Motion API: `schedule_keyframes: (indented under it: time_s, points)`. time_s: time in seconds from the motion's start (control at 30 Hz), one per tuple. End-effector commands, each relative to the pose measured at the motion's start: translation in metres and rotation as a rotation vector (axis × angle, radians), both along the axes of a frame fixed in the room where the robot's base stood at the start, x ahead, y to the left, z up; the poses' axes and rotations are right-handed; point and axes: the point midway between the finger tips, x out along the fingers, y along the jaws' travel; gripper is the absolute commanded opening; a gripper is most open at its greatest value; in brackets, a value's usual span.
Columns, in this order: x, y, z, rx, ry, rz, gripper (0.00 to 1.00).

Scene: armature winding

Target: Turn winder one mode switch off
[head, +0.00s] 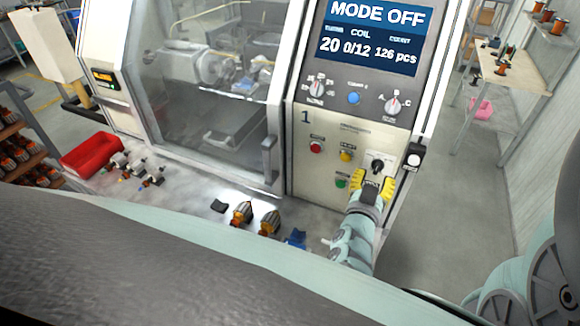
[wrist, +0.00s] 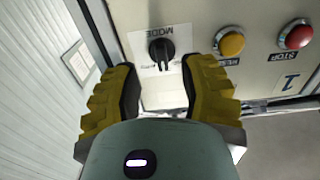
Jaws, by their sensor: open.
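The black mode switch (head: 377,166) is on a white plate low on the panel of the machine marked 1. The screen (head: 374,36) at the top of the panel reads MODE OFF. My gripper (head: 376,184) has yellow fingers and is just below the switch. In the wrist view my gripper (wrist: 160,72) is open, with one finger on each side of the knob's lower end. No contact with the knob shows, and nothing is held.
Red (head: 316,146), yellow (head: 347,156) and green (head: 341,183) buttons sit left of the switch. A black-and-white box (head: 413,157) is fixed at the panel's right edge. Armatures (head: 269,222) and a red bin (head: 92,153) are on the ledge.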

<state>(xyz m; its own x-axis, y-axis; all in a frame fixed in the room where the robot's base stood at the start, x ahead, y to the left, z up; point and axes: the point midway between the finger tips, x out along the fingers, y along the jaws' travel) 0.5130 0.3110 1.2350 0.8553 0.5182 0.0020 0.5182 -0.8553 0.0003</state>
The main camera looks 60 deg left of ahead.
Motion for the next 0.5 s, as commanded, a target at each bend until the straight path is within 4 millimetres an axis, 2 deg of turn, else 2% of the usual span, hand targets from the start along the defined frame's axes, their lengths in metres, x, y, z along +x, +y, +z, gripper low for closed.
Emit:
schedule_keyframes:
  time_s: [0.03, 0.2, 0.5]
  points:
    - [-0.011, -0.004, -0.003, -0.004, 0.006, 0.007, 0.41]
    - [-0.036, -0.019, -0.002, -0.004, 0.006, 0.007, 0.41]
    - [-0.069, -0.039, -0.001, -0.002, 0.003, 0.009, 0.41]
